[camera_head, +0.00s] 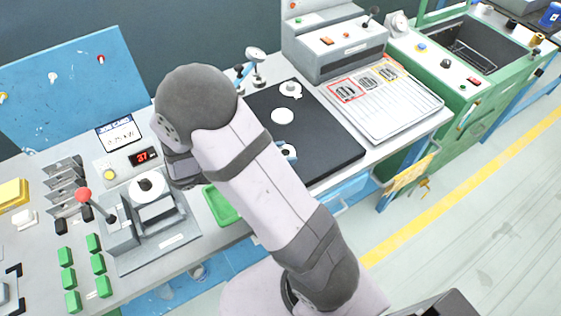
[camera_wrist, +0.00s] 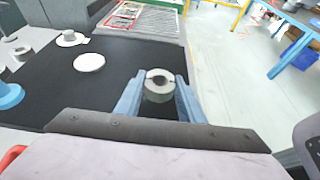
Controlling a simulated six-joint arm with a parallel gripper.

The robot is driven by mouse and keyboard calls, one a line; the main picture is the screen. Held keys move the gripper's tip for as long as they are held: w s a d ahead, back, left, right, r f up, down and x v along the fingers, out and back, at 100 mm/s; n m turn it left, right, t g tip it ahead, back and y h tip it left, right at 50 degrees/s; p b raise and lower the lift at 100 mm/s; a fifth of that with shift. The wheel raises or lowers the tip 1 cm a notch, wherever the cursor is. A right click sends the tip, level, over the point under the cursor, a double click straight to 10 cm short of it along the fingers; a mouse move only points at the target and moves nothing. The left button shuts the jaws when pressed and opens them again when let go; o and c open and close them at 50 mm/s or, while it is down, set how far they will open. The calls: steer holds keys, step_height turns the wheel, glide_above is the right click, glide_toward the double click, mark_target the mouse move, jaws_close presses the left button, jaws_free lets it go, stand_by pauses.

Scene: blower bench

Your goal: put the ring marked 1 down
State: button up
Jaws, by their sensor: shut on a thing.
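My gripper (camera_wrist: 160,90) has blue fingers on either side of a pale grey ring (camera_wrist: 160,84) with a round hole, and it is shut on it. In the head view the ring (camera_head: 289,150) shows only partly beside my arm, with a bit of blue finger. It is over the near right part of the black mat (camera_head: 329,147); I cannot tell whether it touches the mat. No number is readable on the ring. A white disc (camera_wrist: 89,62) lies flat on the mat, and behind it a flanged white piece (camera_wrist: 72,38) with a raised centre.
A panel with framed pictures (camera_head: 380,100) lies beyond the mat. A green tray (camera_head: 221,206) is partly hidden by my arm. The mat's right side is clear.

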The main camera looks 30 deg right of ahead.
steer(key=shift+f, duration=2)
steer(key=shift+f, duration=0.1)
steer(key=shift+f, duration=0.1)
steer(key=o, duration=1.2)
steer(key=shift+r, duration=0.25)
steer(key=b+v, duration=0.1)
steer(key=v, duration=1.1)
steer(key=shift+f+b, duration=0.1)
steer(key=shift+b, duration=0.3)
